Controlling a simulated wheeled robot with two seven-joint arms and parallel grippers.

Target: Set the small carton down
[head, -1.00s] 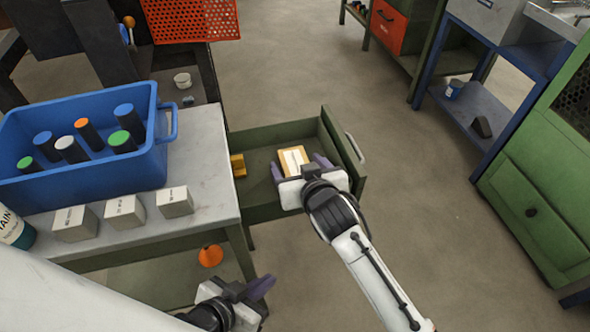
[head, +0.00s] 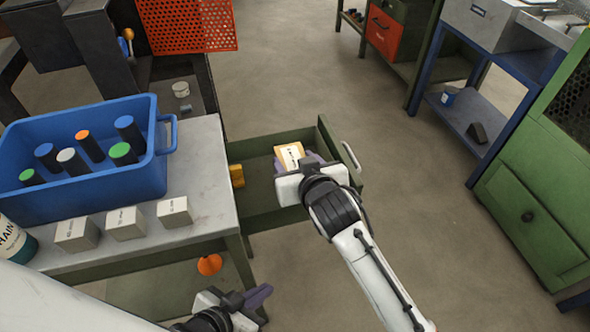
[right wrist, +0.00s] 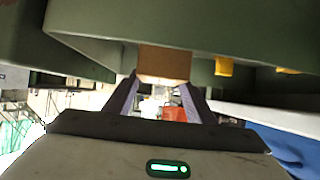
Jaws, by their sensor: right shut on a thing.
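The small carton (head: 289,154) is tan with a pale labelled face and appears slightly tilted. My right gripper (head: 298,163) is shut on it, with purple fingers at its sides, within the outline of the open green drawer (head: 262,203). In the right wrist view the carton (right wrist: 165,63) shows as a brown block between the fingertips, close to the drawer's green surfaces. Whether it touches the drawer floor cannot be told. My left gripper (head: 257,296) is low in the head view, in front of the bench, with nothing visible in it; its finger gap is unclear.
Yellow pieces (head: 236,176) lie at the drawer's left. The grey bench (head: 209,150) holds a blue crate (head: 90,187) of capped cylinders, three pale boxes (head: 125,223) and a bottle (head: 14,240). An orange item (head: 209,264) is below. Floor right of the drawer is clear.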

